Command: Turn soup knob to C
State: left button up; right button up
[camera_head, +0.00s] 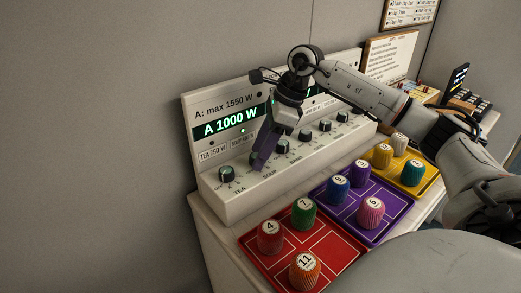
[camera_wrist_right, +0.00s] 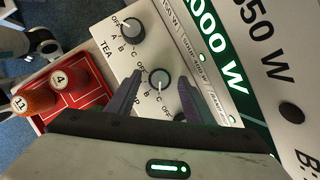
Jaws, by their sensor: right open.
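The soup knob (camera_wrist_right: 159,78) is a dark round knob with a light rim, between the two purple fingers of my right gripper (camera_wrist_right: 160,84) in the right wrist view. The fingers are apart on either side of it, and I cannot tell whether they touch it. In the head view my right gripper (camera_head: 262,157) reaches down to the panel (camera_head: 240,202) from above and mostly hides this knob. Letters A, B and C are printed by the knob, but its exact setting is hard to read. My left gripper is not in view.
The tea knob (camera_head: 226,174) sits left of the soup knob, and more knobs (camera_head: 325,125) run to the right. The display (camera_head: 230,124) reads A 1000 W. Red (camera_head: 327,249), purple (camera_head: 390,214) and yellow trays with numbered spools stand in front of the panel.

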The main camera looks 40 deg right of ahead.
jog(key=v, duration=1)
jog(key=shift+r, duration=0.15)
